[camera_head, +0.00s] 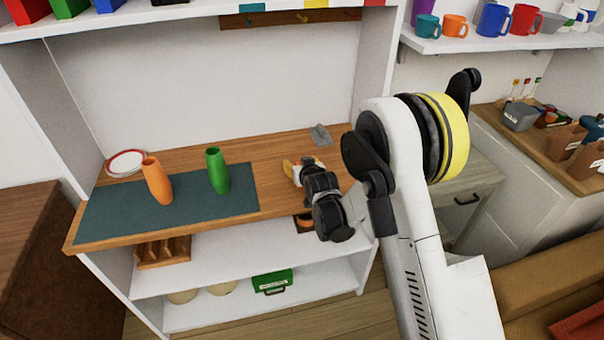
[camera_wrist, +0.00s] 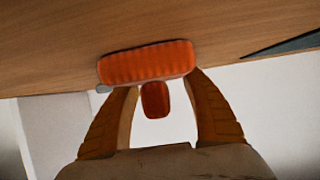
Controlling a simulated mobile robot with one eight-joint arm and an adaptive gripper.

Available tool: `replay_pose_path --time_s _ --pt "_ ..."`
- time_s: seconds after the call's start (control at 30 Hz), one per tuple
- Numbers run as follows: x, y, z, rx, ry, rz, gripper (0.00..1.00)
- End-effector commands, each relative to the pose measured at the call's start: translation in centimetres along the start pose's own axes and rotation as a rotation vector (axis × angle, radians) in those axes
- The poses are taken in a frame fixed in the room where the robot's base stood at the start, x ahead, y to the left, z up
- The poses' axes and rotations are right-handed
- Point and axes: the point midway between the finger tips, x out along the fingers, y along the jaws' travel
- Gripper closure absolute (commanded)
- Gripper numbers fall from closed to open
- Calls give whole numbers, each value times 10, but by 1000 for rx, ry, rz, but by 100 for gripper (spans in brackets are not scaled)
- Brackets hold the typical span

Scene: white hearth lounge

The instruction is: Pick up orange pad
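The orange pad (camera_wrist: 147,62) lies on the wooden counter in the wrist view. It is a wide ridged block with a smaller rounded orange part (camera_wrist: 155,99) showing below it. My gripper (camera_wrist: 161,84) is open, with one tan finger on each side of the smaller part. The fingertips are close to the block's near edge; I cannot tell whether they touch it. In the head view my gripper (camera_head: 293,167) is low over the right part of the counter (camera_head: 270,155), and I cannot make out the pad there.
A dark teal mat (camera_head: 110,212) holds an orange vase (camera_head: 157,181) and a green vase (camera_head: 217,172) left of my gripper. A red-rimmed white plate (camera_head: 126,163) is at the back left. A small grey object (camera_head: 320,135) stands behind my gripper. A shelf wall rises at right.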

Motion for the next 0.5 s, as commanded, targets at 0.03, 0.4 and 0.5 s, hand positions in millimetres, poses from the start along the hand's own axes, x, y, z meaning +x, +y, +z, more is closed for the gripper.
replay_pose_path --time_s 0.03,0.4,0.5 --pt "0 0 0 0 0 0 73" --pt "-3 0 -5 0 0 0 74" --pt "-7 0 -15 0 0 0 74"
